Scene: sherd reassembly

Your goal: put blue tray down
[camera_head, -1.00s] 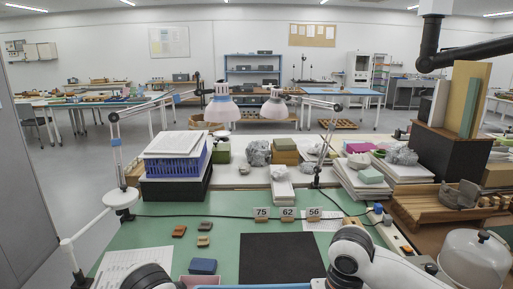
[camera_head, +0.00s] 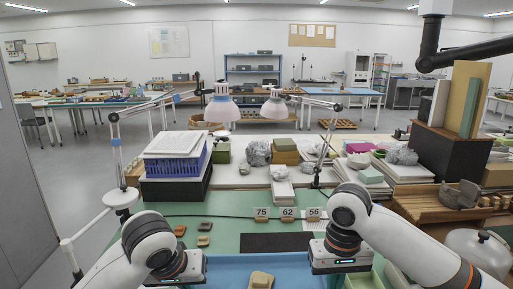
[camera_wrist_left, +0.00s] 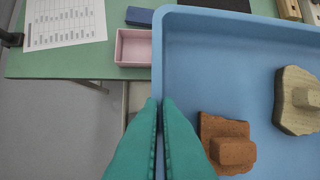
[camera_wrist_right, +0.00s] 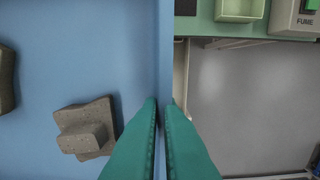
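The blue tray (camera_head: 232,263) is at the bottom middle of the head view, hiding part of the black mat. My left gripper (camera_wrist_left: 161,103) is shut on its left wall, seen in the left wrist view. My right gripper (camera_wrist_right: 165,103) is shut on its right wall in the right wrist view. Both sets of fingertips are below the head view's edge. The tray appears raised, reaching out past the table's front edge; its exact height is unclear. Inside lie a reddish sherd (camera_wrist_left: 229,143), a beige sherd (camera_wrist_left: 299,101) and a grey-brown sherd (camera_wrist_right: 86,129).
The green table (camera_head: 222,241) holds the black mat (camera_head: 268,243), number cards (camera_head: 287,213) and small sherds (camera_head: 204,240). A pink box (camera_wrist_left: 133,47), a dark blue block (camera_wrist_left: 140,17) and a printed sheet (camera_wrist_left: 63,22) lie left of the tray. A pale green container (camera_wrist_right: 240,9) is at right.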

